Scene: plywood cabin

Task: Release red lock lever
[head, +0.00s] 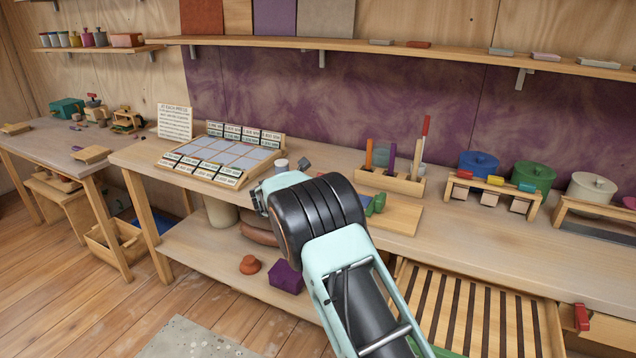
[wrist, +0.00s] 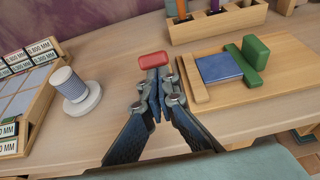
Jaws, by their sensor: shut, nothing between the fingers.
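A small upright red lever (head: 582,317) is at the right front corner of the slatted wooden rack (head: 540,325), at the lower right of the head view. My gripper (wrist: 154,75) is shut and empty over the workbench, well to the left of that lever. A rounded red block (wrist: 153,60) shows just beyond its fingertips in the wrist view; I cannot tell whether they touch. In the head view my arm hides most of the gripper. The lever at the rack is not seen in the wrist view.
A wooden board (wrist: 270,75) with a blue square and green blocks lies right of my gripper. A spool (wrist: 74,90) and a labelled tile tray (head: 225,157) are left. A tool holder (head: 390,185) and lidded pots (head: 533,177) stand behind and to the right.

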